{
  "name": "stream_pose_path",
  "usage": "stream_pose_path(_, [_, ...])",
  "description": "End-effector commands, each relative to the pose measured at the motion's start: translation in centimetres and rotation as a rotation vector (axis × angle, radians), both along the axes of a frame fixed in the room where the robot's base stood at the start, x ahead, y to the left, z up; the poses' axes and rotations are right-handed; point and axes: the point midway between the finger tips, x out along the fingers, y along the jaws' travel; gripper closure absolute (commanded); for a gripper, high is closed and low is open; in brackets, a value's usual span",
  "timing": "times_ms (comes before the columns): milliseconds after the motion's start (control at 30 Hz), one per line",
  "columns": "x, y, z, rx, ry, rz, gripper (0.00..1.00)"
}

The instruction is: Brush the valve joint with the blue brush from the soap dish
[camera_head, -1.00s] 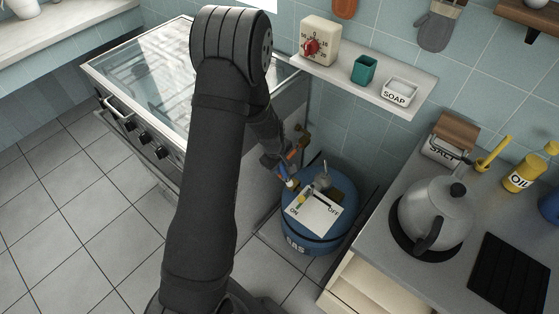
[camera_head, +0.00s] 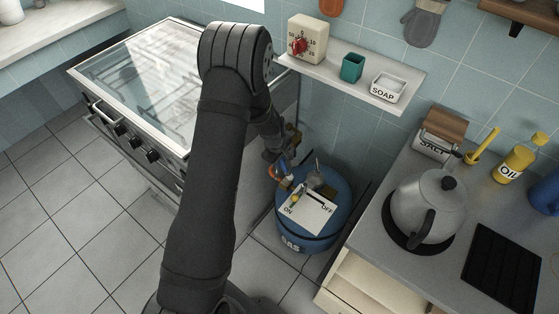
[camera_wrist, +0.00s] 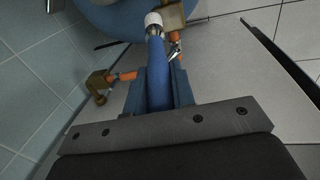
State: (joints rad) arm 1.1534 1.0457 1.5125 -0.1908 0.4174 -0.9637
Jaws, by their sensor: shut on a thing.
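My gripper (camera_wrist: 160,90) is shut on the blue brush (camera_wrist: 157,70), whose handle lies between the fingers. The brush's pale bristle tip (camera_wrist: 153,19) is close beside a brass valve joint (camera_wrist: 173,14) at the top of the wrist view; I cannot tell whether they touch. In the head view, my gripper (camera_head: 277,158) is low by the back of the blue gas cylinder (camera_head: 333,222), and the brush (camera_head: 284,171) shows only in part. The white soap dish (camera_head: 388,88) stands on the wall shelf and looks empty.
An orange hose (camera_wrist: 124,76) runs to a brass wall fitting (camera_wrist: 98,84). A white ON/OFF plate (camera_head: 307,214) lies on the cylinder. The stove (camera_head: 150,80) is at left; the counter with the kettle (camera_head: 428,215) is at right. The shelf (camera_head: 340,79) hangs above.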

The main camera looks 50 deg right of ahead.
Motion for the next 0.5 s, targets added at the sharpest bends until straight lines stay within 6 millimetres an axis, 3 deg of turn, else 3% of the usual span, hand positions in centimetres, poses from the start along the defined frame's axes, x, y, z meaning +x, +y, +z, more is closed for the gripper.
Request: stream_pose_path(500, [0.0,4.8,-0.2,0.000,0.000,0.002,1.00])
